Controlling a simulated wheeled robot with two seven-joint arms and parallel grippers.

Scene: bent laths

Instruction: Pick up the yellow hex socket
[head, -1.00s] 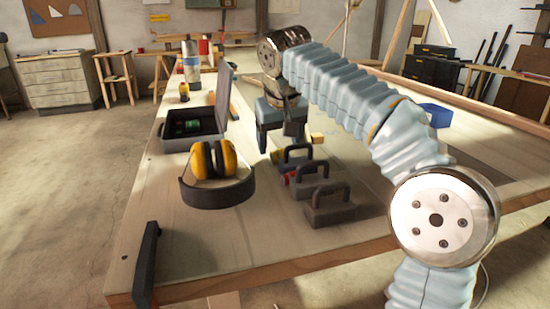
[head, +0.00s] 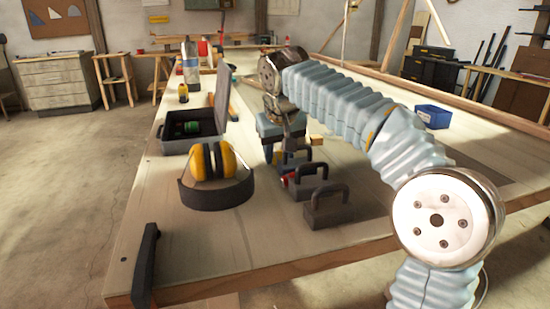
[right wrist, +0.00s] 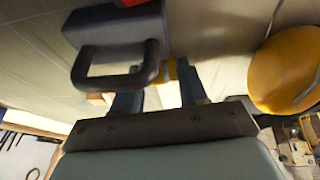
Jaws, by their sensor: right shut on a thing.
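My right gripper (head: 280,155) reaches down to the table beside the dark handled blocks. In the right wrist view its fingers (right wrist: 160,85) are closed in on a small yellow piece, the yellow hex socket (right wrist: 169,70), which shows only in part between the fingertips. My left gripper is not in view.
Dark handled blocks (head: 326,208) stand close to the right gripper. Yellow earmuffs (head: 212,162) on a dark round stand and an open grey case (head: 182,143) are to the left. A small wooden block (head: 317,141) and a blue bin (head: 433,116) are to the right. The front table is mostly clear.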

